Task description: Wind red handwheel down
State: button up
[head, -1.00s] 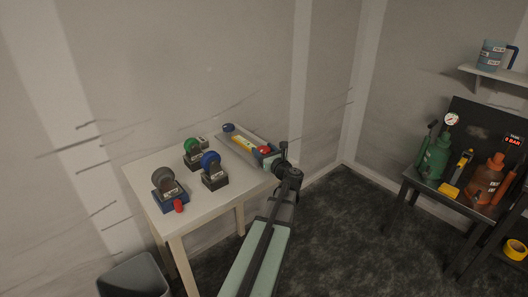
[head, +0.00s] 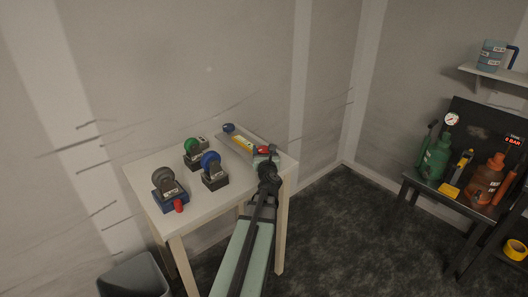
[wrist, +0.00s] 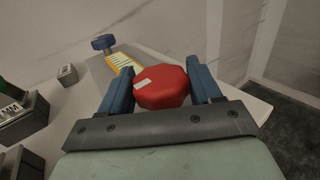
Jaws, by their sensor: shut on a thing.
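The red handwheel (wrist: 162,88) sits between the two blue fingers of my gripper (wrist: 160,90) in the wrist view. The fingers are shut on its sides. A pale patch shows on the wheel's left face. In the head view my gripper (head: 268,160) is at the right end of the table, and the wheel is mostly hidden behind it. The wheel is at the near end of a grey base with a yellow labelled strip (head: 243,144). A blue knob (head: 228,128) is at the base's far end.
On the white table (head: 150,165) stand a green wheel (head: 191,145), a blue wheel (head: 210,160) and a grey wheel (head: 164,176) on blocks. A small red cylinder (head: 179,206) is near the front edge. A dark bench (head: 410,180) with bottles stands at the right.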

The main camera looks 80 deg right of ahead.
dwell(0.3)
jog(key=o, duration=1)
jog(key=shift+c, duration=0.2)
jog(key=shift+s+a, duration=0.25)
jog(key=shift+a, duration=1)
jog(key=shift+s+a, duration=0.2)
jog(key=shift+a, duration=1)
jog(key=shift+s+a, duration=0.25)
jog(key=shift+a, duration=1)
